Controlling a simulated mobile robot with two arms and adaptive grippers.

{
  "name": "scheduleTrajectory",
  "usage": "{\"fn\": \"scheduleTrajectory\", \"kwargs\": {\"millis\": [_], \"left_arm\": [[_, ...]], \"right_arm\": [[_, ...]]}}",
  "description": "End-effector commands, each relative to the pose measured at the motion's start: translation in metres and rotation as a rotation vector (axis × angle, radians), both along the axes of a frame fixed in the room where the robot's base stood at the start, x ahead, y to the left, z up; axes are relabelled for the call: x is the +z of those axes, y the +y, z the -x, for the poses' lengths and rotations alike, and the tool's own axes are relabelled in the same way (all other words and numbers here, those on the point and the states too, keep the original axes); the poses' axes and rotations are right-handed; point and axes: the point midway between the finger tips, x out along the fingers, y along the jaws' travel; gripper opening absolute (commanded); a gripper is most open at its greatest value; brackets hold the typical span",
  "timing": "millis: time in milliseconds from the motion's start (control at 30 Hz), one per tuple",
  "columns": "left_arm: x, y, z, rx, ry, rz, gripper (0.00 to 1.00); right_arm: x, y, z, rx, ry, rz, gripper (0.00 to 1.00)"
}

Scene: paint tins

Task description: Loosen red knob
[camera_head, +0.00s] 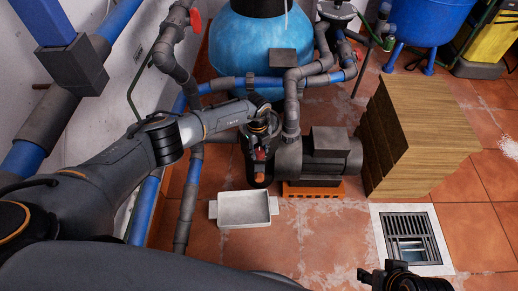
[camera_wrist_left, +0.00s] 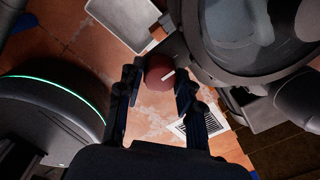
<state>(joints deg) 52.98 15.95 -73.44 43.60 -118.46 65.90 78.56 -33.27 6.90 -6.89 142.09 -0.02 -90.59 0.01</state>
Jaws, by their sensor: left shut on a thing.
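The red knob (camera_wrist_left: 158,69) shows in the left wrist view as a round dark-red part with a pale mark, beside the large dark pump housing with a clear lid (camera_wrist_left: 243,35). My left gripper (camera_wrist_left: 157,82) has one finger on each side of the knob and is shut on it. In the head view my left arm reaches in from the left to the front of the grey pump (camera_head: 318,157). The gripper there is small and partly hidden by the arm, with small red parts showing near it. My right gripper (camera_head: 385,276) is at the bottom right, cut off by the edge.
A white tray (camera_head: 243,222) lies on the tiled floor in front of the pump. A wooden box (camera_head: 430,145) stands to its right, with a floor drain (camera_head: 412,237) in front. Grey and blue pipes and a blue tank (camera_head: 262,45) crowd the back and left.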

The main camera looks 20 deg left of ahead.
Motion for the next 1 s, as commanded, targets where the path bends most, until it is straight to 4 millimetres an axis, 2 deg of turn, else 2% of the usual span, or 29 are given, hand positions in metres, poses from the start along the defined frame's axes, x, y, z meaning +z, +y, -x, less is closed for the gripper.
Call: {"fn": "scheduleTrajectory", "kwargs": {"millis": [133, 167, 200, 500, 667, 833, 1000], "left_arm": [[0.000, 0.001, 0.000, 0.002, -0.001, -0.001, 0.04], [0.000, 0.001, 0.000, 0.002, -0.001, -0.001, 0.38], [0.000, 0.001, 0.000, 0.002, -0.001, -0.001, 0.46], [0.000, 0.000, 0.000, 0.001, 0.000, 0.000, 0.46], [0.010, 0.001, -0.001, 0.000, -0.002, 0.001, 0.46], [0.036, 0.002, 0.000, -0.002, -0.004, 0.001, 0.46], [0.074, 0.003, 0.001, 0.000, -0.004, 0.000, 0.46]], "right_arm": [[0.000, 0.000, 0.000, 0.000, 0.000, 0.000, 0.40], [0.000, 0.000, 0.000, 0.000, 0.000, 0.000, 0.40], [0.000, 0.000, 0.000, 0.000, 0.000, 0.000, 0.40], [0.000, 0.000, -0.001, -0.001, -0.004, -0.002, 0.40], [0.001, 0.000, -0.001, -0.001, -0.004, -0.002, 0.40], [0.000, 0.000, -0.001, -0.001, -0.003, -0.001, 0.40], [0.000, 0.000, -0.001, -0.001, -0.002, -0.001, 0.40]]}}
